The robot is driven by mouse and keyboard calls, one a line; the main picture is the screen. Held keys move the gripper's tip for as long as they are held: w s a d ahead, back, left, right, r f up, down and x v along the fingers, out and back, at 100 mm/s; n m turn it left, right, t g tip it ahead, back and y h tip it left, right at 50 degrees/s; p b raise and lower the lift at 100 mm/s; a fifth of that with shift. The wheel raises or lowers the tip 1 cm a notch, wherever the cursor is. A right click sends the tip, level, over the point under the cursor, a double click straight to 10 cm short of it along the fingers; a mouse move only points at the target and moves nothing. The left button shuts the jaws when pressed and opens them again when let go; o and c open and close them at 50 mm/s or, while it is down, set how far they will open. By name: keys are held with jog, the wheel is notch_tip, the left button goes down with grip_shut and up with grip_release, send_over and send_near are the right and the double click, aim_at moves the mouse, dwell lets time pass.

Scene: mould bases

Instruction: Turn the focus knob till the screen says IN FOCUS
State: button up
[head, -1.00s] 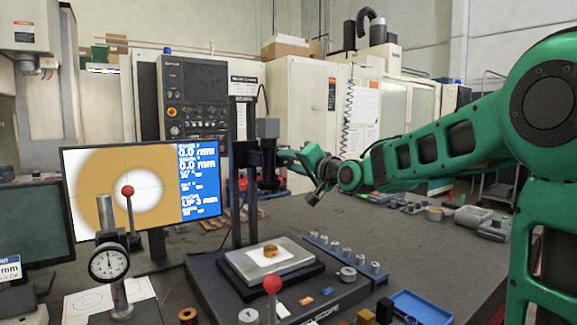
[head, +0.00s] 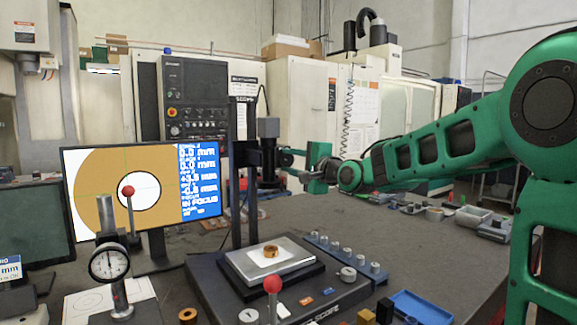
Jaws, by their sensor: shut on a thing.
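The measuring scope's column (head: 247,190) stands on its dark base, with a camera head (head: 268,127) at the top. My gripper (head: 300,160) is at the right side of the column, shut on the focus knob (head: 285,158), which is mostly hidden behind the fingers. The screen (head: 140,190) shows a sharp-edged white circle with a dark outline on a tan ring. Its blue readout panel (head: 199,182) at the right reads IN FOCUS near the bottom. A brass part (head: 271,251) lies on the scope's stage (head: 245,268).
A dial gauge (head: 109,263) and red-ball levers (head: 272,285) stand in front. A row of small cylinders (head: 347,257) and a blue tray (head: 420,308) lie right of the stage. The grey table at right is mostly clear.

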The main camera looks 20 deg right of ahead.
jog(key=shift+d+f, duration=0.3)
jog(key=o, duration=1)
jog(key=shift+o, duration=0.2)
jog(key=shift+a+r, duration=0.1)
jog(key=shift+r, duration=0.05)
jog(key=shift+s, duration=0.1)
jog(key=v, duration=1)
jog(key=shift+s, duration=0.2)
